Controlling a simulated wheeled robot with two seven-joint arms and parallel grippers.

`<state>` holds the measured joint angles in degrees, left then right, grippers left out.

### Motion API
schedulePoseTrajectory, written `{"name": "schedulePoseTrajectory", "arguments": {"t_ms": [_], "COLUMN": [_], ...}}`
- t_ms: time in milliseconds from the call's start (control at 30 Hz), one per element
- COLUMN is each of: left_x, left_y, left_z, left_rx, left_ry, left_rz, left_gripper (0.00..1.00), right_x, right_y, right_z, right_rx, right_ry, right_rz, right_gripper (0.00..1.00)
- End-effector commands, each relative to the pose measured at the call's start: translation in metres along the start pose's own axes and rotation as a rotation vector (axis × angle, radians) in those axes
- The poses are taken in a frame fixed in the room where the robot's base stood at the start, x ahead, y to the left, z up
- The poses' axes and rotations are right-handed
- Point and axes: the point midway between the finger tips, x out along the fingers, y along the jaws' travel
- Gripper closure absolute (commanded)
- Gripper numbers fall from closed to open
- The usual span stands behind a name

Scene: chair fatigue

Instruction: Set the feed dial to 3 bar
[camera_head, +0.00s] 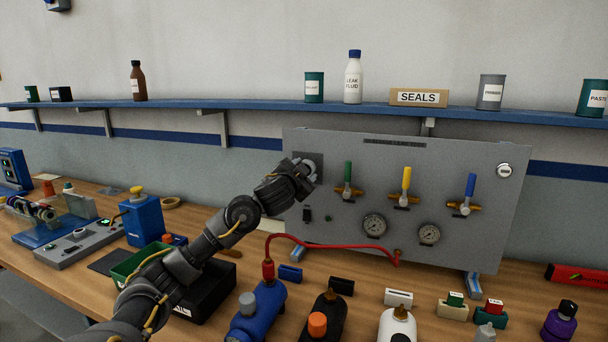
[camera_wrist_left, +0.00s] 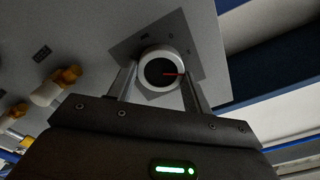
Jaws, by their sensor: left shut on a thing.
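The feed dial is a round knob (camera_wrist_left: 160,72) with a pale rim, a dark face and a red pointer line. In the left wrist view it sits on a dark square plate, and the red line points to the right of the picture. My left gripper (camera_wrist_left: 161,84) has a finger on each side of the knob and is shut on it. In the head view the gripper (camera_head: 305,168) is at the upper left of the grey panel (camera_head: 330,230) and mostly covers the dial (camera_head: 309,164). The scale markings are not readable. My right gripper is not in view.
Green (camera_head: 348,175), yellow (camera_head: 406,180) and blue (camera_head: 470,186) valve handles stand right of the dial. Two gauges (camera_head: 374,225) sit below them. A red hose (camera_head: 330,243) runs from the panel to a blue bottle (camera_head: 258,312). Several bottles and blocks crowd the bench front.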

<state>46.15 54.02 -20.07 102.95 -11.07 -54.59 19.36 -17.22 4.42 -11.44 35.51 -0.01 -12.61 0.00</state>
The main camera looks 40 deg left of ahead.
Motion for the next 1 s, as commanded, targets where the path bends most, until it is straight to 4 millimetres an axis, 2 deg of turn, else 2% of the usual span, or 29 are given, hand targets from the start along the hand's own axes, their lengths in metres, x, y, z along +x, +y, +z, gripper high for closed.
{"name": "schedulePoseTrajectory", "arguments": {"t_ms": [667,1000], "left_x": [0.000,0.000], "left_y": [0.003,0.003], "left_z": [0.002,0.002], "left_rx": [0.640,0.898], "left_ry": [0.000,0.000], "left_rz": [-0.001,-0.001], "left_gripper": [0.73,0.73], "right_x": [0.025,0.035], "right_y": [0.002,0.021], "right_z": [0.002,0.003], "right_rx": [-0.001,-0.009], "right_ry": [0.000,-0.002], "right_rz": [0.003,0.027], "right_gripper": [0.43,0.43]}}
